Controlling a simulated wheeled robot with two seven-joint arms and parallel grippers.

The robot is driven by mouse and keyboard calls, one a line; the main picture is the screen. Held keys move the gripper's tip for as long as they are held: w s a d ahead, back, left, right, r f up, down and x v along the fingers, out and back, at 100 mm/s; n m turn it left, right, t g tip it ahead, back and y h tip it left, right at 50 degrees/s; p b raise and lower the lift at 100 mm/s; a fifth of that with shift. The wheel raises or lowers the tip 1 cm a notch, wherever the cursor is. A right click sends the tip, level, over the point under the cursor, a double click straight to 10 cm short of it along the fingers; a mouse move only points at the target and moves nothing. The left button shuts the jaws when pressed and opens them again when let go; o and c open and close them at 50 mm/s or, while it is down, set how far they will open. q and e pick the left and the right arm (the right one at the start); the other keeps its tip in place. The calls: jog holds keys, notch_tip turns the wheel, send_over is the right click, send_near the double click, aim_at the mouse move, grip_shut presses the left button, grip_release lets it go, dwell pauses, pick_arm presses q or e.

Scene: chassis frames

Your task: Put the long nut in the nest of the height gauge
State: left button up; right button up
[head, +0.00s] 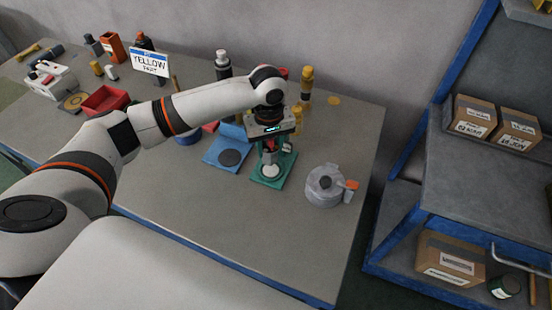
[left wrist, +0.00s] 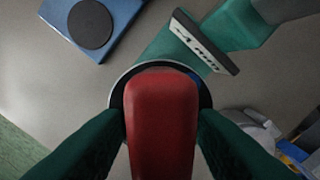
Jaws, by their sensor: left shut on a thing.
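My left gripper (head: 268,154) points down over the teal height gauge (head: 285,173). It is shut on a long red piece, which I take as the long nut (left wrist: 162,120); it stands between the two green fingers in the left wrist view. The gauge's pale round nest (head: 271,171) lies just under the piece. In the left wrist view the piece hides the middle of the nest (left wrist: 117,95), and I cannot tell whether they touch. The gauge's marked scale plate (left wrist: 204,41) is beyond the nest. My right gripper is not in view.
A blue stand (head: 213,156) with a dark disc is left of the gauge. A grey round pot (head: 322,187) with an orange part stands to the right. Yellow parts (head: 306,84) and a dark bottle (head: 223,66) stand behind. The front table area is clear.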

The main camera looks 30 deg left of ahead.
aim_at(271, 159)
pick_arm(q)
jog(key=shift+f, duration=0.85)
jog(key=shift+d+f+p, duration=0.2)
jog(key=shift+f+p, duration=0.1)
jog(key=shift+f, duration=1.45)
jog(key=o, duration=1.3)
jog(key=shift+a+f, duration=0.1)
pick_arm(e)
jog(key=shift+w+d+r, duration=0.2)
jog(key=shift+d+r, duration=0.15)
